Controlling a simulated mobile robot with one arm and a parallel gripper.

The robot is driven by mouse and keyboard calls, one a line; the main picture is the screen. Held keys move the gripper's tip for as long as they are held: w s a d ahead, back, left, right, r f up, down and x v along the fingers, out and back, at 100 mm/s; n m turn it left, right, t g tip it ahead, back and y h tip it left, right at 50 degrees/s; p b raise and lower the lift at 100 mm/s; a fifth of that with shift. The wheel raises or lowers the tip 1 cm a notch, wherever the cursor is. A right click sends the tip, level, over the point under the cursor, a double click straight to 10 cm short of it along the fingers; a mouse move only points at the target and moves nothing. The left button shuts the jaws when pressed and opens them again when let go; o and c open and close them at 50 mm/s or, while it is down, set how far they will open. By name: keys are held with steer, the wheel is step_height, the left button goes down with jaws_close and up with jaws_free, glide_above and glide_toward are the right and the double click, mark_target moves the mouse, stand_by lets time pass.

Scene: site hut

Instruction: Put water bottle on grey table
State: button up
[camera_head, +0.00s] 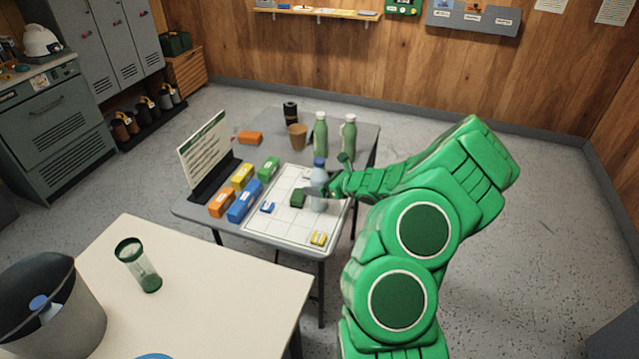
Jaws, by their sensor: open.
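A clear water bottle with a blue cap (319,175) stands upright on the white gridded board on the grey table (264,125). My gripper (322,191) is open at the bottle's middle, with its fingers reaching in from the right. Whether they touch the bottle is hard to tell. Part of another bottle with a blue cap (40,303) shows inside a dark grey bin (75,300) at the lower left; most of it is hidden by the bin.
Two green bottles (320,138) (348,138), a brown cup (297,136) and a black can (290,112) stand at the back of the grey table. Coloured blocks and an upright sign (207,150) fill its left. A cream table (220,290) with a green-capped tumbler (138,265) is nearer.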

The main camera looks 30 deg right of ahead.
steer(key=shift+r, duration=0.15)
steer(key=shift+v, duration=5.95)
steer(key=s+a+r+n+g+y, duration=0.1)
steer(key=a+r+n+g+y, duration=0.1)
steer(key=a+r+n, duration=0.5)
steer(key=s+a+r+n+g+y, duration=0.15)
steer(key=a+r, duration=0.25)
steer(key=a, duration=0.6)
steer(key=s+a+r+n+g, duration=0.3)
steer(key=s+a+n, duration=0.2)
steer(key=a, duration=0.2)
steer(key=s+a+r+n+g, duration=0.3)
steer(key=s+a+n, duration=0.2)
steer(key=a, duration=0.2)
steer(key=s+a+r+n+g+h, duration=0.1)
steer(key=s+n+g+h, duration=0.1)
steer(key=s+n, duration=0.35)
steer(key=s+a+n+g+h, duration=0.2)
steer(key=s+h, duration=0.1)
steer(key=s, duration=0.6)
steer(key=s+d+r+n+h, duration=0.2)
steer(key=s+d+n+h, duration=0.2)
steer(key=s+d, duration=0.3)
steer(key=s+h, duration=0.1)
steer(key=s, duration=0.4)
steer(key=shift+d, duration=0.25)
